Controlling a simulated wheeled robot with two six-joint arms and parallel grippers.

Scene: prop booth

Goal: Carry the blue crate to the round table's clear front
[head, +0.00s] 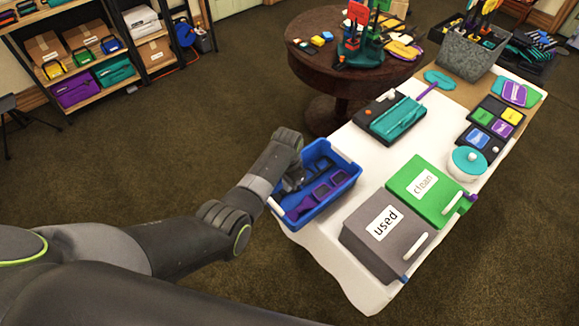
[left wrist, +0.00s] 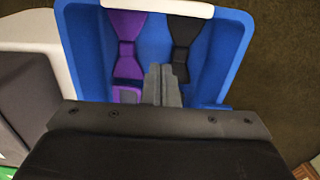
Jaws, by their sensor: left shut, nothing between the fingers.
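The blue crate (head: 317,150) sits at the near left edge of the white-covered table, holding purple and dark items. In the left wrist view the crate (left wrist: 76,45) shows a purple bow tie (left wrist: 126,45), a black bow tie (left wrist: 184,45) and a white handle (left wrist: 160,6). My left gripper (head: 291,183) is over the crate's left part, partly hidden by my arm. Its fingers (left wrist: 162,84) are together and empty, over the crate's inside. The round table (head: 308,69) is dark wood, behind the white table; its front rim looks bare. My right gripper is out of view.
A grey box marked "used" (head: 388,232) and a green box marked "clean" (head: 425,188) stand right of the crate. A teal-and-black case (head: 396,118) lies behind it. The round table's top bears a green rack (head: 350,50) and small items. Carpet (head: 200,140) at left is open.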

